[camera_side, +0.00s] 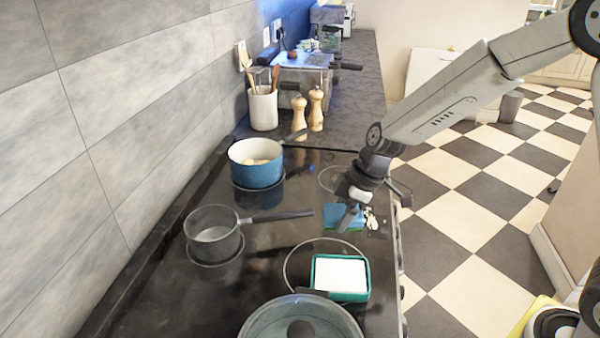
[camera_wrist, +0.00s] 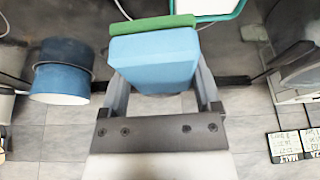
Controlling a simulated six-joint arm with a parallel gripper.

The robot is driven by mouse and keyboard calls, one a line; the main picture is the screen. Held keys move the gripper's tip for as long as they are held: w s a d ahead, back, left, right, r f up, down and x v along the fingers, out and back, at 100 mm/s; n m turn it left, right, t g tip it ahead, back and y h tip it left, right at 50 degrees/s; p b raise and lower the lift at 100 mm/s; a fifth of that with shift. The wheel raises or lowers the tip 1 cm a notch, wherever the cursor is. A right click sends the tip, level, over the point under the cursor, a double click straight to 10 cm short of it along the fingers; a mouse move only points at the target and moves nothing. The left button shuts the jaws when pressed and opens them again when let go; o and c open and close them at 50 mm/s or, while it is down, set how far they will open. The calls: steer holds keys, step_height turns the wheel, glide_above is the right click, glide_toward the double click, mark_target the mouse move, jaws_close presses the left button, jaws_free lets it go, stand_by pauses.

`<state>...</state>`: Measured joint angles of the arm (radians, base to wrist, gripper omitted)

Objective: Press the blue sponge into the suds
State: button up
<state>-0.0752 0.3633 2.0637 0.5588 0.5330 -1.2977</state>
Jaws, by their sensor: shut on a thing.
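My gripper (camera_side: 349,208) is shut on the blue sponge (camera_side: 333,217), over the dark cooktop. In the wrist view the sponge (camera_wrist: 152,58) sits between the two fingers, its green layer facing the top of the picture. The teal tray (camera_side: 320,290) holds flat white suds (camera_side: 341,273) and stands on the cooktop, nearer the side camera than the sponge. Part of the tray's rim (camera_wrist: 235,10) shows at the top of the wrist view, beyond the sponge and apart from it. I cannot tell whether the sponge touches the cooktop.
A blue pot (camera_side: 257,173) and a small grey saucepan (camera_side: 213,235) stand left of my gripper. A large pan (camera_side: 262,327) is close to the tray at the front. Small white bits (camera_side: 372,219) show beside the sponge. Bare cooktop lies between sponge and tray.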

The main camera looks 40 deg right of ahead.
mark_target(336, 276)
steer(key=s+a+n, duration=0.2)
steer(key=s+a+f+n+g+y, duration=0.1)
steer(key=s+a+n, duration=0.1)
steer(key=s, duration=0.1)
steer(key=shift+s+f, duration=0.1)
steer(key=shift+f, duration=0.1)
steer(key=shift+f, duration=0.1)
steer(key=shift+f, duration=2.9)
steer(key=shift+f, duration=0.65)
stand_by(0.8)
steer(key=shift+r, duration=0.1)
steer(key=shift+r, duration=3.5)
